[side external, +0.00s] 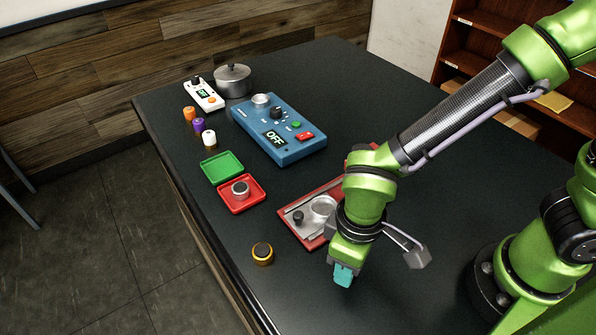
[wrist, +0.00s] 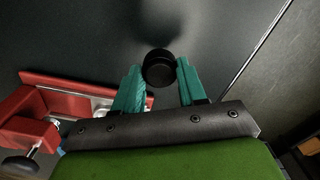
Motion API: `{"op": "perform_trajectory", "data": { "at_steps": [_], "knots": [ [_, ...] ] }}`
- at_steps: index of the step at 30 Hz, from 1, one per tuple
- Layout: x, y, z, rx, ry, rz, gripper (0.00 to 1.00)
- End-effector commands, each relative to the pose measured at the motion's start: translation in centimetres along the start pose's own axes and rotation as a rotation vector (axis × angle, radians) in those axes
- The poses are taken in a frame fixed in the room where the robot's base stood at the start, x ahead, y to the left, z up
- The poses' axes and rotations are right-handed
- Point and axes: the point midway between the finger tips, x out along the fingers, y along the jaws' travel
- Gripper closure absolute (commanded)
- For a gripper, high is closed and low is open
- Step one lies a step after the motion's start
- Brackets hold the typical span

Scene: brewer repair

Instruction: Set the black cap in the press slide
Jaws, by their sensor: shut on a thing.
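My gripper (side external: 343,277) is low over the front of the table, to the right of and in front of the red press. In the wrist view its teal fingers (wrist: 160,84) are shut on the black cap (wrist: 159,68), a short dark cylinder at the fingertips. The cap cannot be made out in the side view. The red press (side external: 309,242) has a silver plate with a round metal piece (side external: 323,205) and a small black knob (side external: 298,217). My arm hides its right part. In the wrist view the press (wrist: 62,83) lies left of the fingers.
A gold ring-shaped part with a dark top (side external: 262,254) lies left of my gripper. A red tray (side external: 258,201) holds a round metal part, beside a green tray (side external: 222,168). A blue device (side external: 290,152), pot (side external: 233,81) and coloured bottles stand farther back.

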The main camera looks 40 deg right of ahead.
Motion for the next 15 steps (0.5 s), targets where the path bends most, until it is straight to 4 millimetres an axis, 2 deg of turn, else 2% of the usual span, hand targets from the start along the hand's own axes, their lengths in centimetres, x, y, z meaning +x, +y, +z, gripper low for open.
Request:
{"op": "perform_trajectory", "data": {
  "at_steps": [3, 8, 11, 15],
  "knots": [
    [-0.3, 0.9, 2.0, 0.001, 0.002, 0.000, 0.93],
    [-0.2, 2.0, 3.2, 0.016, -0.003, 0.002, 0.93],
    [-0.2, 3.2, 2.0, 0.074, -0.002, 0.001, 0.93],
    [-0.8, 5.8, -2.1, 0.214, 0.004, -0.002, 0.93]
  ]
}}
